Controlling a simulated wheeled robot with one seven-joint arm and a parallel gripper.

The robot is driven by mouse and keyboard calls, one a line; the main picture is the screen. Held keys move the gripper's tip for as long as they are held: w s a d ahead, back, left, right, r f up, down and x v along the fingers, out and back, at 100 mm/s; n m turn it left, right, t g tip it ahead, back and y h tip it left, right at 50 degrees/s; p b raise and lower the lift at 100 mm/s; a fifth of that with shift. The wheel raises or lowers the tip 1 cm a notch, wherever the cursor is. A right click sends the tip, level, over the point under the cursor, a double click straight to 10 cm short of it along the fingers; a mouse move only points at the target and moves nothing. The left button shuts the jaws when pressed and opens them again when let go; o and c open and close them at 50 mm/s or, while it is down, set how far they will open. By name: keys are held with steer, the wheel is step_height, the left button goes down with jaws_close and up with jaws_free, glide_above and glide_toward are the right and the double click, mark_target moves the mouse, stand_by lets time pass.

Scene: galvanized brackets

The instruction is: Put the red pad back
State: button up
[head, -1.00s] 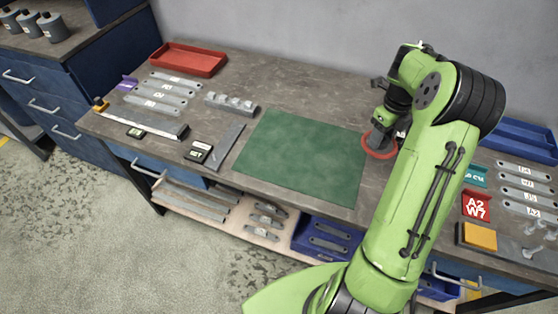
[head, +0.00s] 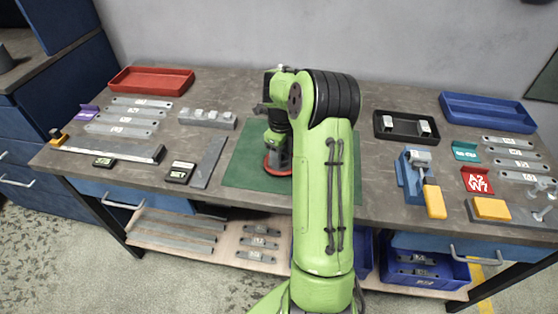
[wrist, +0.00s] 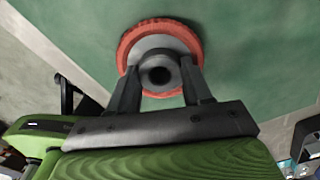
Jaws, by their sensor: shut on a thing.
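The red pad (head: 270,168) is a round red disc with a grey hub, partly hidden behind my arm in the head view. It is over the green mat (head: 243,166); I cannot tell whether it touches it. In the wrist view the red pad (wrist: 127,46) shows as a red ring around a grey plate and dark knob. My gripper (wrist: 160,78) has one finger on each side of the knob and is shut on it. In the head view my gripper (head: 277,146) points down above the pad.
A grey block rack (head: 207,120) and a red tray (head: 150,90) are at left. Bare bench lies behind the mat.

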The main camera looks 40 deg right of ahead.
steer(key=shift+f, duration=0.6)
steer(key=shift+f, duration=0.15)
steer(key=o, duration=1)
